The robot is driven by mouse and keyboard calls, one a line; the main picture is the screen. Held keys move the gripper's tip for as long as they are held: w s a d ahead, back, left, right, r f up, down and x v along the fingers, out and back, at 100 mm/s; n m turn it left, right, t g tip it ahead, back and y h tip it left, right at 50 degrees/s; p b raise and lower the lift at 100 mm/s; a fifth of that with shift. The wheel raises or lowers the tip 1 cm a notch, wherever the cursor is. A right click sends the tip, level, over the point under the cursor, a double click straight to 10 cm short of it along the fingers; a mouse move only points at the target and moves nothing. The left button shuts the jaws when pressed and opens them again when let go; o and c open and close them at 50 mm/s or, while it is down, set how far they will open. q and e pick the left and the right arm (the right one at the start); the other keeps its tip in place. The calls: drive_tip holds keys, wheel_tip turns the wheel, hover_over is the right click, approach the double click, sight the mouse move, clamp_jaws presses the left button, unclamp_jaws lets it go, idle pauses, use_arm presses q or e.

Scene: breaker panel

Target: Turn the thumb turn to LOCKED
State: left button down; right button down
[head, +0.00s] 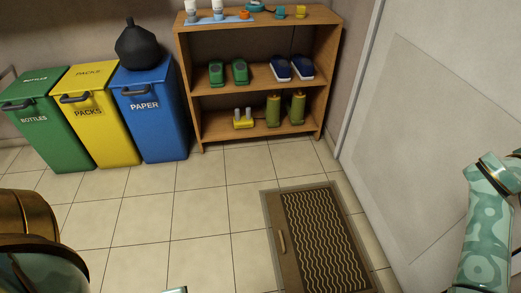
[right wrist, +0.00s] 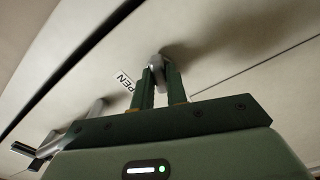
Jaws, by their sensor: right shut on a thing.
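The thumb turn (right wrist: 157,64) is a small grey metal knob on the pale door (right wrist: 215,50), seen in the right wrist view. My right gripper (right wrist: 159,76) is shut on it, with one dark green finger on each side. A white label (right wrist: 127,80) beside the knob shows the letters "PEN"; the rest of its word is hidden. No LOCKED label shows. In the head view my right arm reaches up along the door (head: 415,110) at the right edge, and the thumb turn is out of frame.
A metal lever handle (right wrist: 72,132) sticks out at the left in the right wrist view. A doormat (head: 318,240) lies on the tiles beside the door. A wooden shelf (head: 258,88) with shoes and boots, and green, yellow and blue bins (head: 150,115), stand behind. The middle floor is clear.

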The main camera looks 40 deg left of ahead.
drive_tip(key=n+p, duration=0.1)
drive_tip(key=n, duration=0.2)
idle(0.4)
drive_tip(key=shift+n+p, duration=0.35)
drive_tip(key=shift+n, duration=0.55)
drive_tip(key=c, duration=1.3)
unclamp_jaws()
